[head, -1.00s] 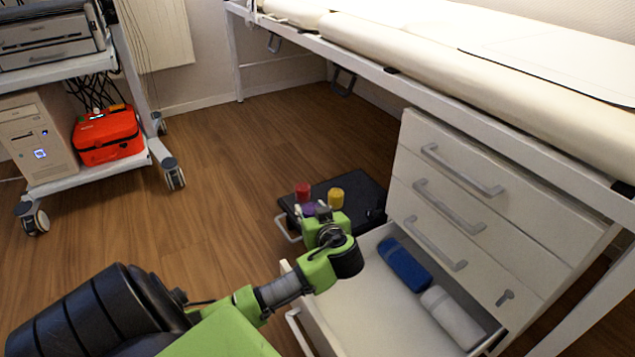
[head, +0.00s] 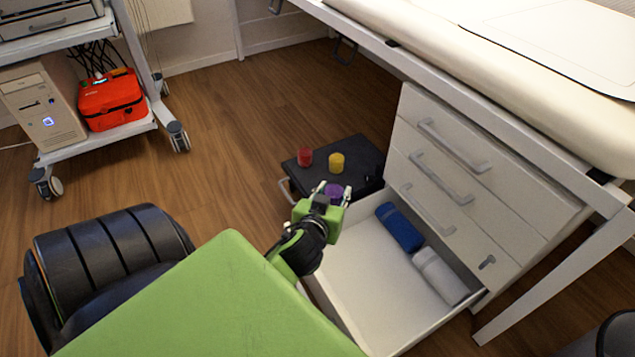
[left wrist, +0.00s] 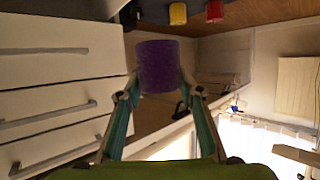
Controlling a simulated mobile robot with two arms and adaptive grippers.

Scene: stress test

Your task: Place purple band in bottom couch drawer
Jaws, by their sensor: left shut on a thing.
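The purple band (head: 334,191) is a small roll held in my left gripper (head: 330,193), near the far left corner of the open drawer. In the left wrist view the purple band (left wrist: 159,66) sits between the fingertips of the left gripper (left wrist: 160,85). The bottom drawer (head: 367,288) of the white cabinet under the couch is pulled out. A blue roll (head: 399,227) and a white roll (head: 440,276) lie in it along its cabinet side. My right gripper is not in view.
A black step or case (head: 316,172) on the floor bears a red roll (head: 305,157) and a yellow roll (head: 336,162). The shut upper drawers (head: 470,150) and the couch (head: 480,50) stand at the right. The drawer's middle and near part are clear. A cart with a red bag (head: 111,100) stands at the left.

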